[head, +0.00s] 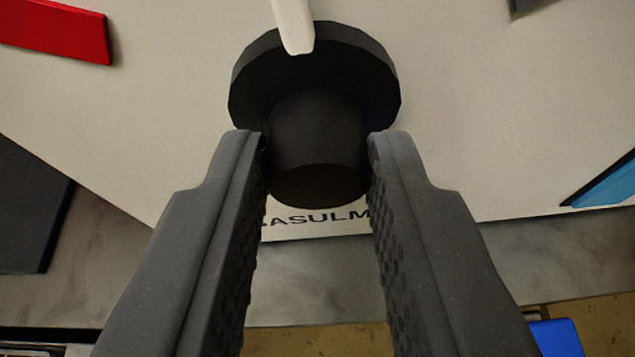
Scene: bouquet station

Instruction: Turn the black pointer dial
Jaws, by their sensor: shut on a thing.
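The black pointer dial (317,150) is in the upper middle of the head view. It has a wide round black base and a narrower round knob standing out towards me. A white pointer (293,25) lies over the base's far edge and points up, slightly to the left. My gripper (317,165) is shut on the knob, with one fingertip at its left side and one at its right. The far end of the pointer is cut off by the top of the picture.
The dial sits on a pale panel (170,120) with partly hidden dark lettering below the knob. A red bar (55,30) is at upper left and a blue piece (605,185) at right. A dark block (28,210) is at left. A bright blue thing (557,338) shows at lower right.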

